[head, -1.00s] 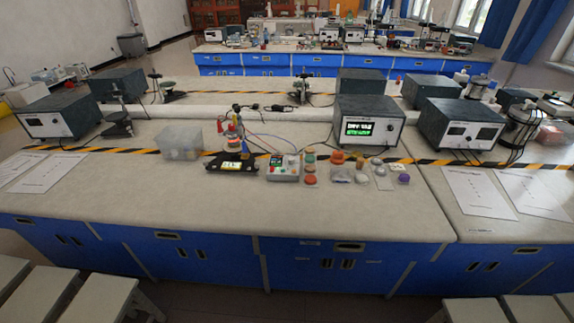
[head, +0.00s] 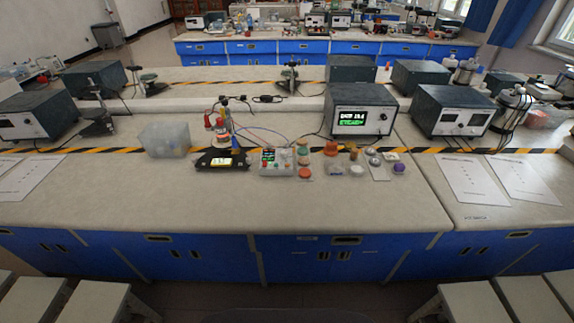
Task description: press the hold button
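A small light-grey control box (head: 277,162) with a dark display and several small coloured buttons sits on the near bench. Labels are too small to read, so I cannot tell which is the hold button. Neither of my grippers is in view, and nothing of mine touches the buttons.
A grey instrument with a green display (head: 361,110) stands behind. The bench front (head: 240,210) is clear. White stools (head: 95,303) stand at the bottom corners.

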